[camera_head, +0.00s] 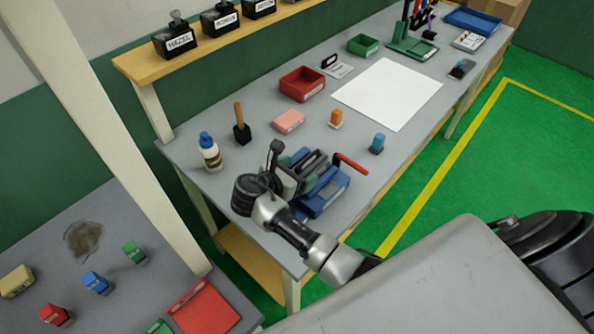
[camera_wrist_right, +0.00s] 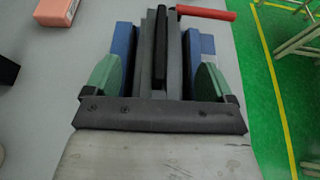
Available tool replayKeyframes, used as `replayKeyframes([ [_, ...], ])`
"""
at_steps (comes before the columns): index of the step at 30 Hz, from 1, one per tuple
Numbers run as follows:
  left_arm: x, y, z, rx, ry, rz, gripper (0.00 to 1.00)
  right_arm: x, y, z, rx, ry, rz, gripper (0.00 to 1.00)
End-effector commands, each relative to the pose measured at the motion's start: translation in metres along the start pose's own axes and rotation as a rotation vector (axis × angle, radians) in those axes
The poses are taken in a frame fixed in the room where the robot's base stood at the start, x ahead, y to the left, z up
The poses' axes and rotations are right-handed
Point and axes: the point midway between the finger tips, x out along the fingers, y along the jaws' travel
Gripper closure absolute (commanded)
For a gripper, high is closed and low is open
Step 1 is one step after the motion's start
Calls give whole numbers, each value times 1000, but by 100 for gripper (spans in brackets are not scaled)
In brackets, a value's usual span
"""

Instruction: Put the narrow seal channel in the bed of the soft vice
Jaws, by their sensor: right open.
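The soft vice (camera_head: 325,194) has a blue body and a red handle (camera_head: 350,163) and sits near the front edge of the bench. In the right wrist view its blue jaws (camera_wrist_right: 207,50) stand on both sides of a grey bed (camera_wrist_right: 180,62). A narrow black bar (camera_wrist_right: 160,50), apparently the narrow seal channel, lies lengthwise along the middle of the bed. My right gripper (camera_head: 298,170) is low over the vice. Its green fingers (camera_wrist_right: 158,76) are open, one on each side of the bar and apart from it. My left gripper is not in view.
A white glue bottle (camera_head: 210,152), a wooden-handled tool (camera_head: 241,125), a pink block (camera_head: 288,121) and a red bin (camera_head: 302,85) stand behind the vice. Orange (camera_head: 336,118) and blue (camera_head: 377,143) blocks stand to its right. A white sheet (camera_head: 388,93) lies farther along the bench.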

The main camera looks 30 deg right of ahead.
Motion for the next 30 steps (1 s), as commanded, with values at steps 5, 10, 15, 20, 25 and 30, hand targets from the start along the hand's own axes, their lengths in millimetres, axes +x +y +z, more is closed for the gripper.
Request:
replayKeyframes([
  [5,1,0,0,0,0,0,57,-2,0,2,1,0,0,15],
  [10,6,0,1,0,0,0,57,-24,0,0,1,2,2,15],
  [15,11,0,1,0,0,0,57,-53,0,0,2,2,2,15],
  [20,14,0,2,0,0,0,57,-71,0,1,1,1,0,15],
  [25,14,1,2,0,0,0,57,-76,0,2,1,-1,0,15],
  [30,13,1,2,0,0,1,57,-76,0,2,1,-1,0,15],
])
